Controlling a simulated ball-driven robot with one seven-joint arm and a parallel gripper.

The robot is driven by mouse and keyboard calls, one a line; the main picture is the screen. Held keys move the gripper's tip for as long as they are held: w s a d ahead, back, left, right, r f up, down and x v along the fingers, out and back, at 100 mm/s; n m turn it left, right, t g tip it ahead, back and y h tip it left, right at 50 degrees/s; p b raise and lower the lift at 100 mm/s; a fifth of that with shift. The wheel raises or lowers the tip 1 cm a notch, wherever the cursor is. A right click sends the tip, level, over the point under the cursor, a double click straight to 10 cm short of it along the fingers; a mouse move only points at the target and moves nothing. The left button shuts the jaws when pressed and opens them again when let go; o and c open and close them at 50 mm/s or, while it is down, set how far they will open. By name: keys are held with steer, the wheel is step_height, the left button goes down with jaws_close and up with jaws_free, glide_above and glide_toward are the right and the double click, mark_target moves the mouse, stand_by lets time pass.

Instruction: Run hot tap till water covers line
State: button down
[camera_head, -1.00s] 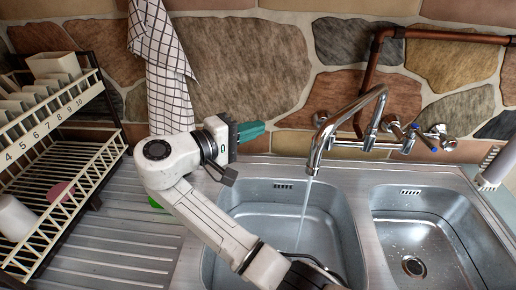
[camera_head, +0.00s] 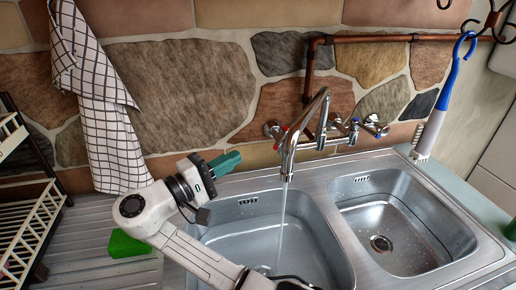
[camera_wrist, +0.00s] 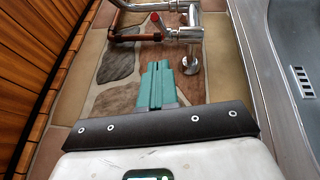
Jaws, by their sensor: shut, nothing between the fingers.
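The chrome mixer tap (camera_head: 325,105) stands behind the sinks, and a stream of water (camera_head: 282,225) runs from its spout into the left basin (camera_head: 225,240). A red-marked tap handle (camera_head: 275,129) is left of the spout; a red mark also shows on the tap in the wrist view (camera_wrist: 155,18). A blue-marked handle (camera_head: 355,122) is to the right. My gripper (camera_head: 226,163), with green fingers, is shut and empty, left of the spout and below the red-marked handle. Its fingers (camera_wrist: 158,85) point toward the tap in the wrist view. I cannot make out a line in the basin.
The right basin (camera_head: 395,215) looks empty, with its drain showing. A green sponge (camera_head: 128,244) lies on the drainboard (camera_head: 85,262). A dish rack (camera_head: 30,215) stands at the left, a checked towel (camera_head: 105,120) hangs above, and a blue-handled brush (camera_head: 440,105) hangs at the right.

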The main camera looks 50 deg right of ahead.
mark_target(281, 140)
steer(key=s+d+r+p, duration=0.1)
steer(key=s+d+p, duration=0.1)
steer(key=d, duration=0.3)
steer(key=shift+s+d, duration=0.3)
steer(key=shift+s, duration=0.6)
steer(key=shift+s+r, duration=0.1)
